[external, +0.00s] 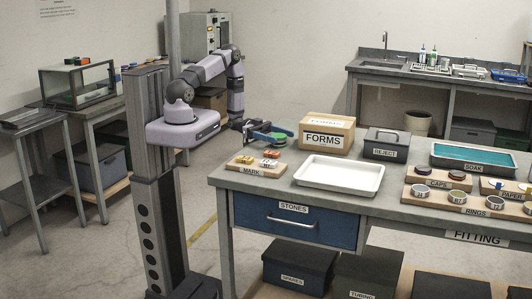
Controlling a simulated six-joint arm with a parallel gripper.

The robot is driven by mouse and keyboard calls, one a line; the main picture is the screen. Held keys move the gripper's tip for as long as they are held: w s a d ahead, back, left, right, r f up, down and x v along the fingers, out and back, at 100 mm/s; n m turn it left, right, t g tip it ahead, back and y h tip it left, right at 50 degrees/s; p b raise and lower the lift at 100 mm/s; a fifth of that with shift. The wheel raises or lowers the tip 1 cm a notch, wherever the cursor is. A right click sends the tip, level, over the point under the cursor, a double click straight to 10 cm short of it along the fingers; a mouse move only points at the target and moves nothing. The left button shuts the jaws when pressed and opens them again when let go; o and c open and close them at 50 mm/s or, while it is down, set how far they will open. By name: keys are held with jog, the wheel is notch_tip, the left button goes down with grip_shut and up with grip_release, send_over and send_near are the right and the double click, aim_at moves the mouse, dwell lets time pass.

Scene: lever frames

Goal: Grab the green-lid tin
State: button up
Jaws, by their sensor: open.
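My gripper (250,128) is at the left back corner of the grey worktable, low over its surface, with its dark fingers apart. Just right of it is a green round-looking thing (278,138) with blue beside it. It may be the green-lid tin, but it is too small and overlapped to tell its full shape. I cannot tell whether my fingers touch it. No other green lid shows clearly on the table.
The MARK board (242,169) with small yellow and red pieces lies in front. The FORMS box (326,134), white tray (310,180), REJECT box (387,150) and SOAK tray (436,162) stand to the right. CAPS and RINGS boards (485,211) lie at front right.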

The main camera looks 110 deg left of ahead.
aim_at(278, 135)
jog(key=shift+c, duration=0.7)
jog(key=c, duration=1.1)
jog(key=shift+r, duration=0.1)
jog(key=shift+r+b, duration=0.5)
jog(key=shift+r, duration=4.4)
